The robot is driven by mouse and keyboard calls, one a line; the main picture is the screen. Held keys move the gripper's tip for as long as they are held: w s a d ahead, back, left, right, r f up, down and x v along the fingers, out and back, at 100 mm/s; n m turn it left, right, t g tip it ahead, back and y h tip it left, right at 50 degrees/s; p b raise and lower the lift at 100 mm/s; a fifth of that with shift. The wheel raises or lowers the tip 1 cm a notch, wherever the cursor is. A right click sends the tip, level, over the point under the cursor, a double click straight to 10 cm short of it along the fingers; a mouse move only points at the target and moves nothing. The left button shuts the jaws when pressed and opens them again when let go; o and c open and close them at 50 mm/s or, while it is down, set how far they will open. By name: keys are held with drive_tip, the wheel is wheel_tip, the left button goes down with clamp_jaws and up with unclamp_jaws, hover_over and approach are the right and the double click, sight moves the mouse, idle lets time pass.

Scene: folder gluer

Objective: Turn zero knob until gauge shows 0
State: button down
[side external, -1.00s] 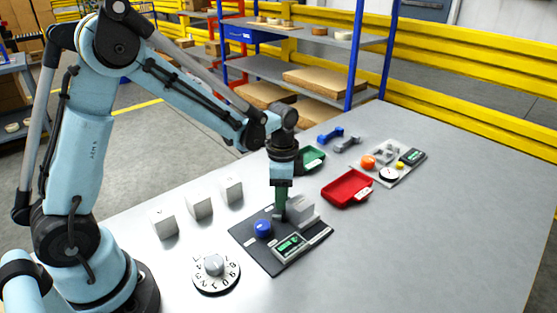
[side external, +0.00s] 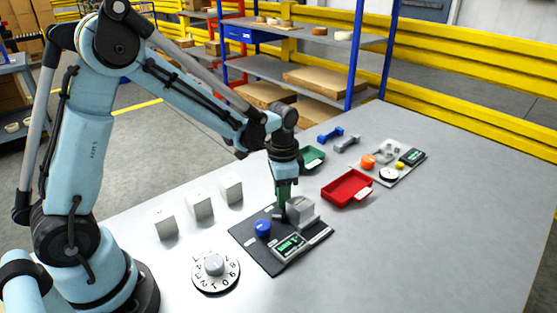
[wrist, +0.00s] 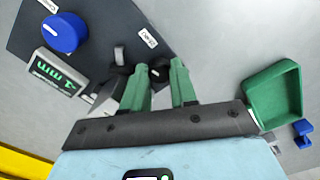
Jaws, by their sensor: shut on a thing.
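The zero knob (wrist: 159,74) is a small black knob on a dark panel (wrist: 105,22), beside a white label (wrist: 148,37). My gripper (wrist: 159,66) has its two green fingers shut on it, one on each side. In the side view my gripper (side external: 284,202) points straight down at the panel (side external: 255,247), and the knob is hidden there. A grey block (side external: 301,211) stands on the panel close to my fingers.
A blue knob (side external: 263,228) is on the same panel. A numbered white dial (side external: 215,272) and three pale blocks (side external: 200,206) stand to the left. A red tray (side external: 347,188), a green tray (side external: 312,158) and a second panel (side external: 392,163) lie beyond. The table's right side is clear.

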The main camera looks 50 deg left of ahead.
drive_tip(key=shift+n, duration=2.3)
drive_tip(key=c, duration=1.2)
unclamp_jaws()
drive_tip(key=shift+o, duration=0.2)
wheel_tip(320, 180, up, 12)
